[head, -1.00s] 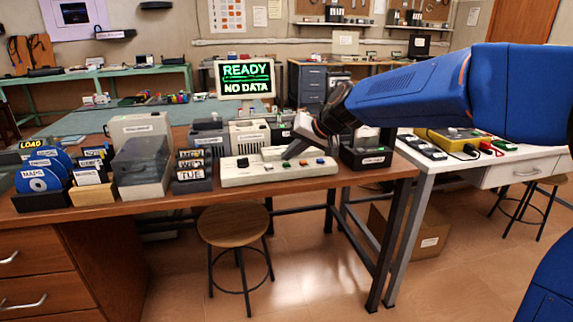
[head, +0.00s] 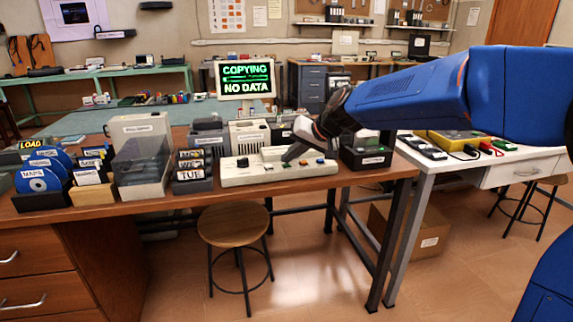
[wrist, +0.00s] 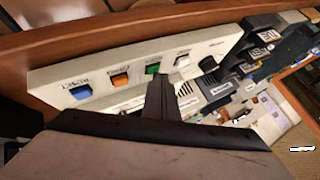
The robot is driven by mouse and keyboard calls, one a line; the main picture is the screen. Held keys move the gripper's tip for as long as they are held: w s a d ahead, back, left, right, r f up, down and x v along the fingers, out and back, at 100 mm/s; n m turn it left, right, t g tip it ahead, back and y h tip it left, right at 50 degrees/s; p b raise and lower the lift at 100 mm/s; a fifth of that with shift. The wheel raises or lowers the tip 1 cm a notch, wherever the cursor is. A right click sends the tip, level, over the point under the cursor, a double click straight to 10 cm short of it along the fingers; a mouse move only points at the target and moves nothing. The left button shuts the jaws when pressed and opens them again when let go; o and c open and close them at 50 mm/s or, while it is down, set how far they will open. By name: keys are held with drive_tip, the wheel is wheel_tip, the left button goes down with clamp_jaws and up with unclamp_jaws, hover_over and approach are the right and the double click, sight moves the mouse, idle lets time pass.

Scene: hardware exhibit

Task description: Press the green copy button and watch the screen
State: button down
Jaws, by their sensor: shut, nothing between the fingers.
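The green copy button (wrist: 152,69) is on the white control panel (wrist: 105,75) in the wrist view, between an orange button (wrist: 120,80) and a white one (wrist: 182,60). My gripper (wrist: 160,80) is shut and empty, its tip at the near edge of the green button; I cannot tell whether it touches. In the head view my gripper (head: 287,157) is over the panel (head: 245,174) and hides the green button.
Blue disks (head: 38,180) in holders, a clear-lidded box (head: 143,165) and a label rack (head: 191,172) stand left of the panel. A dark box (head: 366,157) stands close to its right. A stool (head: 234,224) is in front of the table.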

drive_tip(key=shift+r, duration=0.75)
drive_tip(key=shift+r, duration=0.1)
wheel_tip(320, 180, up, 5)
drive_tip(key=shift+f, duration=0.1)
idle(0.7)
idle(0.5)
